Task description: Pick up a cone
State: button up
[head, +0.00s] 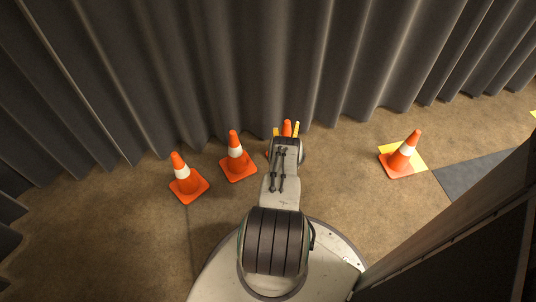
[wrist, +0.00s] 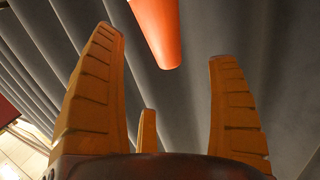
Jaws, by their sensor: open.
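An orange cone (head: 288,125) shows only its top in the head view, just beyond my gripper (head: 286,130); my arm hides the rest of it. In the wrist view the orange tip of a cone (wrist: 159,32) hangs in from the top edge, between and beyond the fingertips of my gripper (wrist: 166,48). The yellow fingers are spread wide, with nothing between them. Two orange cones with white bands stand to the left, one nearer my arm (head: 237,165) and one farther left (head: 187,188). Another cone (head: 398,165) stands to the right.
A dark grey pleated curtain (head: 200,60) runs behind the cones, close beyond my gripper. The right cone stands by a yellow floor marking (head: 418,153) and a dark floor strip (head: 470,177). A large dark panel (head: 470,240) rises at the lower right. Brown floor is clear between.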

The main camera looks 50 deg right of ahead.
aim_at(288, 130)
jog(key=shift+s+a+f+b, duration=0.15)
jog(key=shift+a+f, duration=0.25)
jog(key=shift+f, duration=0.2)
jog(key=shift+s+a+f+b, duration=0.15)
jog(key=shift+a+f, duration=0.2)
jog(key=shift+f, duration=0.25)
jog(key=shift+a+f+h, duration=0.1)
jog(key=shift+f+h, duration=0.05)
jog(key=shift+h, duration=0.15)
jog(key=shift+w+b, duration=0.15)
jog(key=shift+b, duration=0.25)
jog(key=b+x, duration=0.6)
jog(key=b, duration=0.1)
jog(key=shift+w+d+r+b, duration=0.1)
jog(key=shift+d+r+b, duration=0.15)
jog(key=shift+d+b, duration=0.35)
jog(key=shift+a, duration=0.1)
jog(key=shift+c, duration=0.5)
jog(key=c, duration=1.1)
jog(key=shift+r, duration=0.1)
jog(key=shift+c, duration=0.5)
